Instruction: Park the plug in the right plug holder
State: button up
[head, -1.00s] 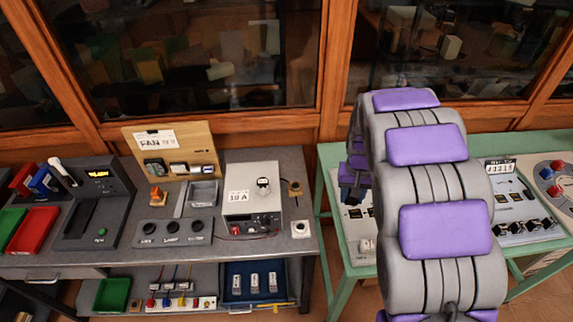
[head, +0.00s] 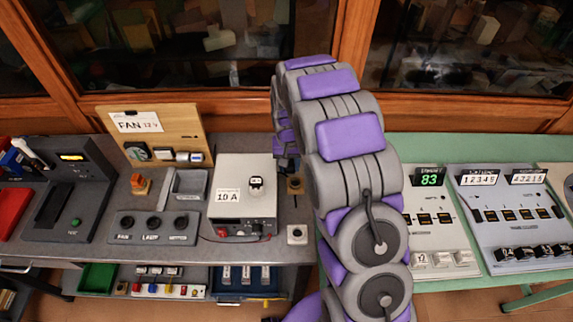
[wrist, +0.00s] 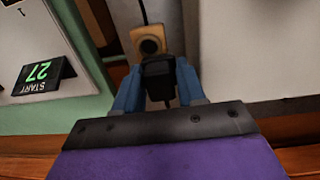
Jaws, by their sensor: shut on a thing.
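My gripper (wrist: 158,76) is shut on a black plug (wrist: 158,82), held between its two blue-grey fingers in the wrist view. A tan block (wrist: 138,36) with a round dark opening lies just beyond the plug's end. A dark cord runs past it. I cannot tell whether the plug touches the block. My gripper is mostly hidden behind my arm there, and the plug cannot be made out.
The white power supply (head: 243,193) stands close left of my arm. A small white block with a dark round top (head: 297,234) sits near the bench's front edge. The green table (head: 450,149) with meter panels is on the right. A wooden cabinet with glass rises behind.

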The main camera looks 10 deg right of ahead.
jog(key=d, duration=0.1)
jog(key=d+f, duration=0.1)
jog(key=d, duration=0.2)
jog(key=shift+f+b, duration=0.35)
jog(key=shift+b, duration=0.05)
jog(key=shift+f, duration=0.4)
jog(key=a+f, duration=0.2)
jog(key=shift+s+a+b, duration=0.1)
jog(key=shift+a+b, duration=0.25)
jog(key=shift+a, duration=0.05)
jog(key=shift+a+f, duration=0.2)
jog(key=shift+f, duration=0.05)
jog(key=shift+d+f, duration=0.1)
jog(key=shift+f, duration=0.05)
jog(key=shift+d, duration=1.3)
jog(key=shift+a, duration=1.3)
jog(key=shift+d, duration=0.9)
jog(key=shift+a+p, duration=0.35)
jog(key=shift+a, duration=0.5)
jog(key=shift+d+f, duration=0.15)
jog(key=shift+d, duration=0.55)
jog(key=shift+a+f, duration=0.15)
jog(key=shift+a, duration=0.45)
jog(key=shift+d+f, duration=0.3)
jog(key=shift+d, duration=0.1)
